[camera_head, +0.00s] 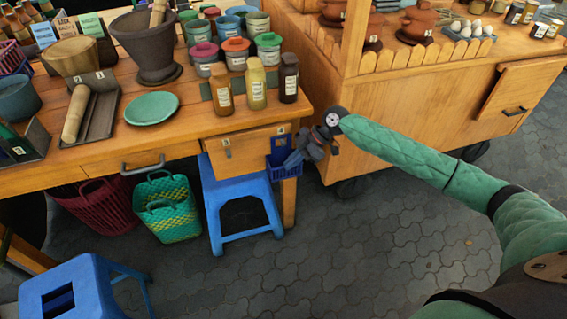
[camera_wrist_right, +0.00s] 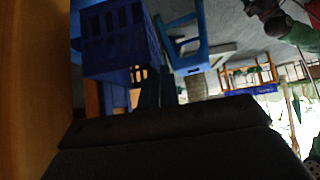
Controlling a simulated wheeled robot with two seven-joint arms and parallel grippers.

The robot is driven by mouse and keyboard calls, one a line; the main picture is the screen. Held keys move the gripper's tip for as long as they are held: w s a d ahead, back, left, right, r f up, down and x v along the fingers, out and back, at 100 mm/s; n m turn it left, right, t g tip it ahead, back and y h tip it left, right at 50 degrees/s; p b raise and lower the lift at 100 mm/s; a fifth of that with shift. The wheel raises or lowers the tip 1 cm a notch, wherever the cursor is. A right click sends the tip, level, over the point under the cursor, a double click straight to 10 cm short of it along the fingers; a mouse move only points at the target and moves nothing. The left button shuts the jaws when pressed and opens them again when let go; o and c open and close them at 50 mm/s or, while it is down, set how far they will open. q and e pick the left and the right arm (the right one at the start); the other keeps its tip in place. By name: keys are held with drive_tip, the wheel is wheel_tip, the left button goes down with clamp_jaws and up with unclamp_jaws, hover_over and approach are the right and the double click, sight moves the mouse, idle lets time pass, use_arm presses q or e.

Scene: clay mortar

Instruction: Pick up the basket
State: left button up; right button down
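A small blue basket (camera_head: 279,170) hangs at the front right corner of the wooden table, by the table leg. In the right wrist view the blue slotted basket (camera_wrist_right: 112,42) is large at the upper left. My right gripper (camera_head: 294,159) is right at the basket's right side and covers part of it. I cannot tell whether its fingers touch the basket or how far apart they are. A dark red basket (camera_head: 108,207) and a green and yellow woven basket (camera_head: 168,222) stand on the floor under the table. My left gripper is not in view.
A blue stool (camera_head: 240,200) stands under the table, left of the gripper, and another blue stool (camera_head: 75,290) is at the lower left. A wooden cart (camera_head: 430,95) is close behind the gripper. The paved floor (camera_head: 370,240) in front is clear.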

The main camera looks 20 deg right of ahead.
idle(0.3)
drive_tip(key=s+r, duration=0.9)
drive_tip(key=s, duration=0.5)
drive_tip(key=shift+d, duration=0.2)
drive_tip(key=shift+r+p, duration=0.25)
drive_tip(key=shift+p, duration=0.3)
drive_tip(key=s+p, duration=0.3)
drive_tip(key=s, duration=0.7)
drive_tip(key=shift+d, duration=0.2)
idle(0.9)
